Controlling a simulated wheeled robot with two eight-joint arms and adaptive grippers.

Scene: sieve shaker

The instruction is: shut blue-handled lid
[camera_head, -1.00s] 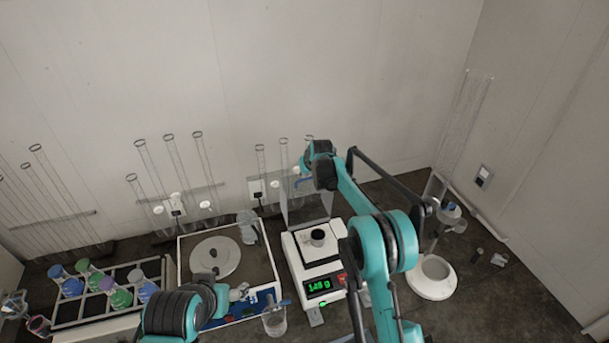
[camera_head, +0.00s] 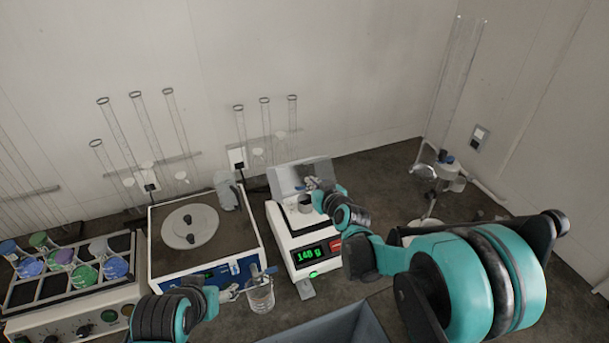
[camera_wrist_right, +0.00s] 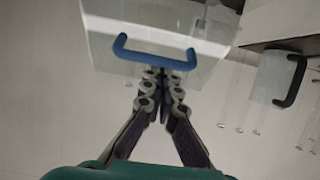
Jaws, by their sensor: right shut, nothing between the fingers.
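The clear lid (camera_head: 290,178) with its blue handle is raised at the back of the white balance (camera_head: 290,242), whose green display reads about 148 g. A small dark-topped cup (camera_head: 305,204) stands on its pan. In the right wrist view the blue handle (camera_wrist_right: 153,53) spans the clear panel (camera_wrist_right: 155,25). My right gripper (camera_head: 316,186) is shut and empty at the lid; its fingertips (camera_wrist_right: 164,74) appear just below the handle, contact unclear. My left gripper (camera_head: 235,292) is low beside a glass beaker (camera_head: 260,295); its finger opening is unclear.
A blue-and-white device (camera_head: 160,275) with a round grey plate stands left of the balance. A rack (camera_head: 18,293) of colored flasks is farther left. Tall glass tubes (camera_head: 150,130) line the wall. A stand with glassware (camera_head: 447,172) is at right. A grey bin (camera_head: 375,325) is in front.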

